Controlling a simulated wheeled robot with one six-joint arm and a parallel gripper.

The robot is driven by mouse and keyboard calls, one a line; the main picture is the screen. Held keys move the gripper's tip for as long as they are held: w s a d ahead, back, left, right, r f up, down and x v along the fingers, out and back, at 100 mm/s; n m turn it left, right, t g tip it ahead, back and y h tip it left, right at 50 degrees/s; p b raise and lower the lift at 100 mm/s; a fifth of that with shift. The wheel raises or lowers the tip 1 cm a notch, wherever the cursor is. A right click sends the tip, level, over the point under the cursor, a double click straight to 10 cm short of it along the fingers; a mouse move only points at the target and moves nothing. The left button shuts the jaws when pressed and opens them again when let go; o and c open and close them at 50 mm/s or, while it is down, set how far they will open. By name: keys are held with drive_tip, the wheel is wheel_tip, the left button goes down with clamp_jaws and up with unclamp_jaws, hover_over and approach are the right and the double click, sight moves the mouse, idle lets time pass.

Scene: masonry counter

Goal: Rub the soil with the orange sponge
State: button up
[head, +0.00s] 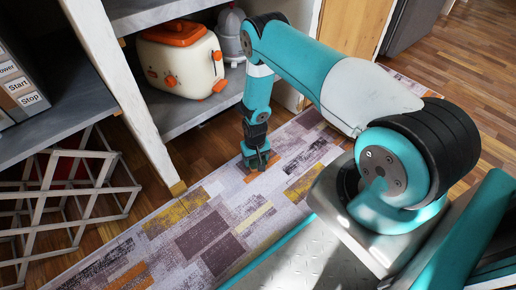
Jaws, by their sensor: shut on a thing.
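My gripper (258,160) points down low over the patterned rug, in front of the open shelf. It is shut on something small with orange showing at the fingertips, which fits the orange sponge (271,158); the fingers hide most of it. I cannot tell whether the sponge touches the rug. I cannot pick out the soil for sure in this view, as the rug's mottled patches look much alike.
A cream and orange toaster (182,62) and a grey rounded appliance (231,38) stand on the grey shelf (188,112). A white lattice rack (70,195) is at the lower left. The patterned rug (205,235) is clear of objects along the counter.

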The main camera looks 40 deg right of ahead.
wheel_tip(320, 180, up, 4)
drive_tip(key=shift+f+p, duration=0.25)
drive_tip(key=shift+p, duration=0.5)
wheel_tip(320, 180, up, 5)
drive_tip(key=p, duration=0.4)
drive_tip(key=shift+r+p, duration=0.1)
drive_tip(key=shift+p, duration=0.2)
